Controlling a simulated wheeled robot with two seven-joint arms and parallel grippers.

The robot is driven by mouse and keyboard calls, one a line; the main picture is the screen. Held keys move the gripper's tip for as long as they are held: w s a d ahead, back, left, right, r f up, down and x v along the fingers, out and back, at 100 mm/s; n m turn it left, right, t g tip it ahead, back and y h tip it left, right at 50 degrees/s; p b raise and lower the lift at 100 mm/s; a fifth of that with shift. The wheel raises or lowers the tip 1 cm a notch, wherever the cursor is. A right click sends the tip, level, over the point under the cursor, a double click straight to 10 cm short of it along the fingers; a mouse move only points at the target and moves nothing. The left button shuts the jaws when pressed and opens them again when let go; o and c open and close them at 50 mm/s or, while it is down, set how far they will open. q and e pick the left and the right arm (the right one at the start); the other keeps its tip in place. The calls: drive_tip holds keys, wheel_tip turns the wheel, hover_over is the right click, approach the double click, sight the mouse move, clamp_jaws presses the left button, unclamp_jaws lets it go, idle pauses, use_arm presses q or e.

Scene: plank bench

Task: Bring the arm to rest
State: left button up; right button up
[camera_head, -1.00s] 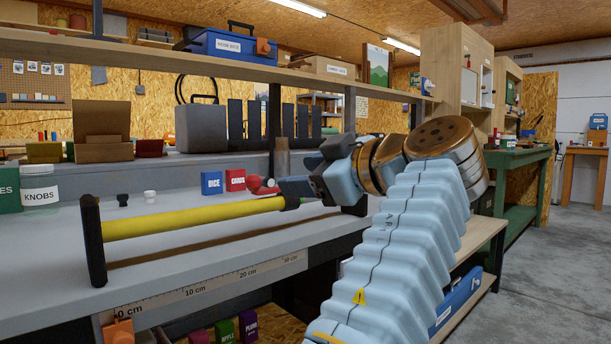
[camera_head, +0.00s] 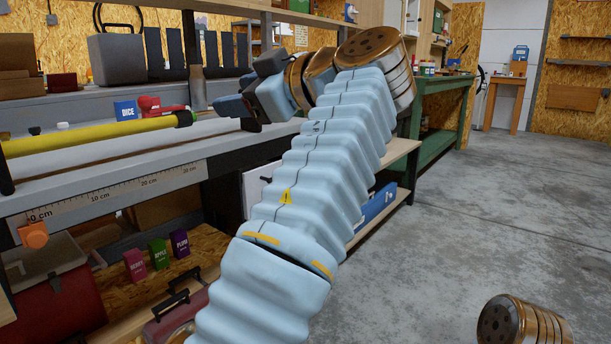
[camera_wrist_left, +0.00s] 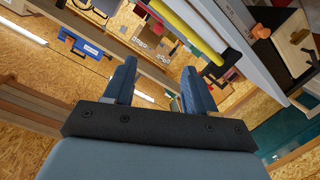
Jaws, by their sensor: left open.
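My left gripper (camera_head: 228,104) is at the end of my pale blue sleeved arm, in front of the bench's right part. Its fingers point left in the head view. In the left wrist view my left gripper (camera_wrist_left: 160,78) has its two dark blue fingers spread, with nothing between them. A yellow bar (camera_head: 95,135) runs along the bench front, and its dark right end is a little left of the fingers, with a gap in the picture. The yellow bar also shows beyond the fingers in the wrist view (camera_wrist_left: 192,25). My right gripper is not in view.
The grey bench (camera_head: 120,165) has a ruler strip (camera_head: 115,190) on its front edge. A blue DICE box (camera_head: 126,111) and a red item (camera_head: 150,104) stand behind the bar. Small coloured boxes (camera_head: 158,252) sit below. Open concrete floor (camera_head: 450,220) lies right.

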use_arm(q)
drive_tip(key=w+a+f+m+h, duration=0.25)
drive_tip(key=w+f, duration=0.35)
drive_tip(key=f, duration=0.3)
drive_tip(key=w+a+f+m+g+h, duration=0.1)
drive_tip(key=w+f+m, duration=0.2)
drive_tip(key=w+f, duration=0.4)
drive_tip(key=w+a+f+m+h, duration=0.1)
drive_tip(key=w+a+f+m, duration=0.3)
drive_tip(key=f, duration=0.6)
drive_tip(key=s+a+f+m+g+h, duration=0.1)
drive_tip(key=s+f+m+g+h, duration=0.15)
drive_tip(key=f, duration=1.55)
drive_tip(key=s+a+f+m+g+h, duration=0.1)
drive_tip(key=f+m+g+h, duration=0.2)
drive_tip(key=f, duration=1.5)
drive_tip(key=s+d+f+g+h, duration=0.25)
drive_tip(key=s+f+h, duration=0.25)
drive_tip(key=s+f, duration=1.3)
drive_tip(key=s+d+h, duration=0.2)
drive_tip(key=s+d, duration=0.1)
drive_tip(key=s, duration=1)
wheel_tip(320, 180, up, 15)
drive_tip(key=s+p, duration=0.1)
drive_tip(key=p, duration=1.4)
drive_tip(key=shift+s+d+n, duration=0.15)
drive_tip(key=shift+d+n, duration=0.15)
drive_tip(key=shift+d, duration=0.1)
